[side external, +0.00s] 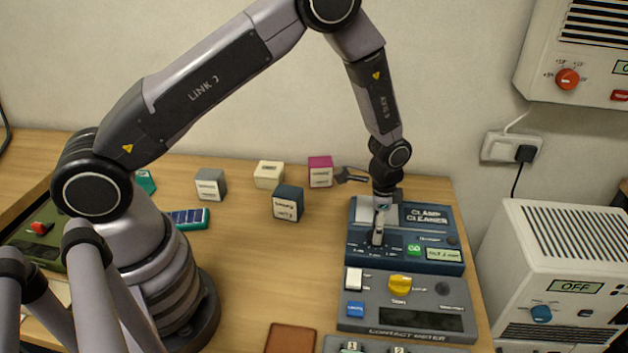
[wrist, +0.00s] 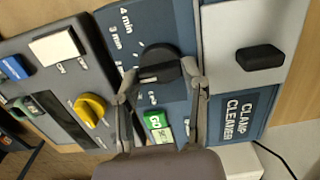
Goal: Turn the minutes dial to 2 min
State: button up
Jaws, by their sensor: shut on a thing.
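The blue clamp cleaner (side external: 358,254) stands at the right of the table in the side view, and its panel fills the middle of the wrist view (wrist: 215,15). Its black minutes dial (wrist: 158,57) has minute labels around it; "4 min" and "3 min" are readable at its upper left. My gripper (side external: 378,238) points down onto the panel. In the wrist view, its fingers (wrist: 162,82) are shut on the dial, one at each side. The fingers hide the dial in the side view, and its exact setting cannot be told. The small display (side external: 443,254) is too small to read surely.
A green GO button (wrist: 157,128) is close beside the fingers. The grey contact meter (side external: 350,325), with a yellow knob (side external: 400,284), stands directly in front of the cleaner. Several small boxes, such as a dark blue one (side external: 288,204), stand to the left. The middle table is clear.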

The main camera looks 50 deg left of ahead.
jog(key=shift+m, duration=0.3)
jog(key=o, duration=1.2)
jog(key=shift+c, duration=0.2)
jog(key=shift+r, duration=0.1)
notch_tip(320, 180, up, 12)
